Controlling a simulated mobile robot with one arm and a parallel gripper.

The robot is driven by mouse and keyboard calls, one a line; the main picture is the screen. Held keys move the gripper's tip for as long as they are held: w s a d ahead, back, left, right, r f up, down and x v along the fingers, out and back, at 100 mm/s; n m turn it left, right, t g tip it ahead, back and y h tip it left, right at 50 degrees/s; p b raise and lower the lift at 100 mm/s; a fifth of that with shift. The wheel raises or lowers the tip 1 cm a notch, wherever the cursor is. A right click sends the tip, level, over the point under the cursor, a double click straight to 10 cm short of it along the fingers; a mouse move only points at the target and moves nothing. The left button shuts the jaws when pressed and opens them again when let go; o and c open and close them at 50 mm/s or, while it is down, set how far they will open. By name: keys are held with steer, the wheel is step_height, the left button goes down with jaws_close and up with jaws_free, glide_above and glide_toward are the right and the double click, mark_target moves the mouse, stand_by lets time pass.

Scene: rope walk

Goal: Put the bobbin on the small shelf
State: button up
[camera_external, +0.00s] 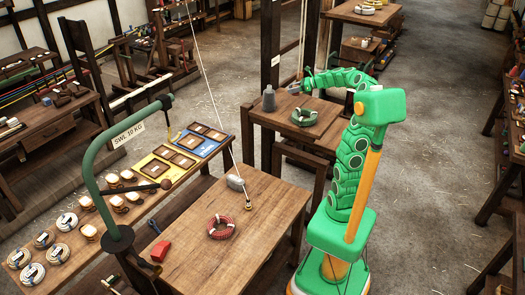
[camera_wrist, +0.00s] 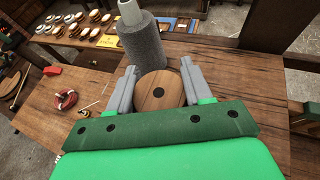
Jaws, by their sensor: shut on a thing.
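The bobbin (camera_wrist: 158,100) shows in the wrist view as a round wooden disc end with a dark centre hole. My gripper (camera_wrist: 158,76) is shut on it, with one grey finger on each side. In the external view my gripper (camera_external: 295,89) is small and reaches over the far small table (camera_external: 284,125), beside a grey bottle (camera_external: 268,98). The bobbin cannot be made out clearly there. I cannot tell for sure which surface is the small shelf.
The grey bottle (camera_wrist: 146,42) stands just beyond the bobbin. A green rope coil (camera_external: 304,117) lies on the same table. The nearer table (camera_external: 185,240) bears a red rope coil (camera_external: 221,227) and a grey weight. Dark posts (camera_external: 270,40) rise behind the far table.

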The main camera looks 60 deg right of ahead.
glide_above(288, 104)
step_height(288, 104, down, 6)
steer(key=shift+f, duration=1.6)
steer(key=shift+f, duration=0.15)
steer(key=o, duration=1)
steer(key=shift+o, duration=0.2)
steer(key=shift+s+r, duration=0.2)
steer(key=shift+r, duration=0.1)
steer(key=v, duration=1.1)
steer(key=shift+s+d+r, duration=0.1)
steer(key=shift+s+r, duration=0.1)
steer(key=shift+s, duration=0.05)
